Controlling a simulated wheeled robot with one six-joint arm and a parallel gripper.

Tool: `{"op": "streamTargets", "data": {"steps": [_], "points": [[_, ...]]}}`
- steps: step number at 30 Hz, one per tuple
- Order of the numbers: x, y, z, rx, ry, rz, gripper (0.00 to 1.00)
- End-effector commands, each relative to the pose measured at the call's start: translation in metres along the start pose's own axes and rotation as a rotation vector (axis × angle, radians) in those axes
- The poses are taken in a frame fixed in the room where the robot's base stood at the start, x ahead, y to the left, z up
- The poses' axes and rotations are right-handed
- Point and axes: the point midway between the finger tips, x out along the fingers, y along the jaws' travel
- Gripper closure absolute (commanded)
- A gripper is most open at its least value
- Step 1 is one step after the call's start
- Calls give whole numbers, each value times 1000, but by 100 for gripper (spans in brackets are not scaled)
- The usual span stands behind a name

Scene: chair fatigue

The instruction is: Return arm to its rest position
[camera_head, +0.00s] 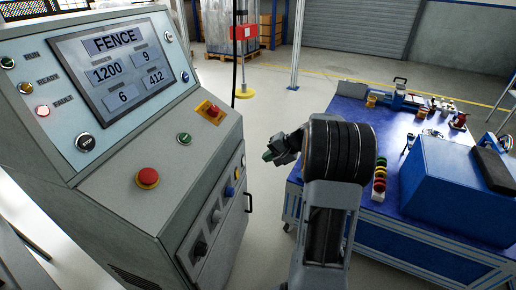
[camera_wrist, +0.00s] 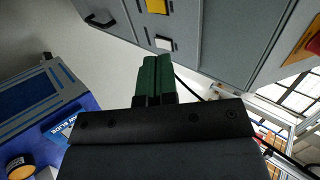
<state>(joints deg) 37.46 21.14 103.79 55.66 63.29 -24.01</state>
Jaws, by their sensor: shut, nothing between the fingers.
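My gripper (camera_head: 268,156) shows in the head view between the grey control cabinet and the blue workbench. Its green fingers point left toward the cabinet, apart from it. In the wrist view the two green fingers of my gripper (camera_wrist: 155,76) are together, with nothing between them. My arm rises from the bottom of the head view and bends at a dark, ribbed joint, with the gripper on its far left side.
The control cabinet (camera_head: 150,180) with a "FENCE" screen (camera_head: 118,62) and red button (camera_head: 148,177) stands left. The blue workbench (camera_head: 400,130) at right bears a blue box (camera_head: 450,195) and stacked coloured rings (camera_head: 379,180). Open floor (camera_head: 255,125) lies between them.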

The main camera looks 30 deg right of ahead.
Motion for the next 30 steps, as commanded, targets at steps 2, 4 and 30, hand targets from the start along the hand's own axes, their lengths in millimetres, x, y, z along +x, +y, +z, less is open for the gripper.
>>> {"op": "streamTargets", "data": {"steps": [2, 4, 30], "points": [[0, 0, 0, 0, 0, 0, 100], [0, 0, 0, 0, 0, 0, 100], [-177, -196, 256, -749, -71, 621, 100]]}}
